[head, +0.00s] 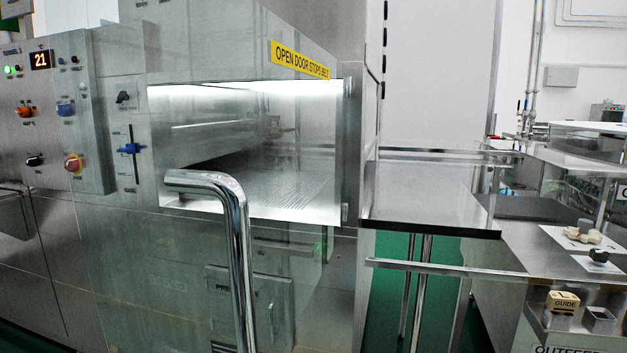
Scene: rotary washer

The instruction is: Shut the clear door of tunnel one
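The opening of the tunnel (250,150) is brightly lit in the middle of the head view, with a perforated belt inside. The clear door (300,110) appears to stand open, swung toward me from hinges on the opening's right side. I see the opening through its pane, so its edges are hard to make out. A thick chrome handle (238,260) rises close in front of me and bends left at the top; it appears to belong to the door. Neither gripper is in view.
A control panel (60,120) with knobs and a red display reading 21 is at left. A blue-knobbed slider (128,149) sits beside the opening. A yellow label (300,60) reads "OPEN DOOR STOPS BELT". An outfeed table (430,207) with rails extends right, with small parts beyond.

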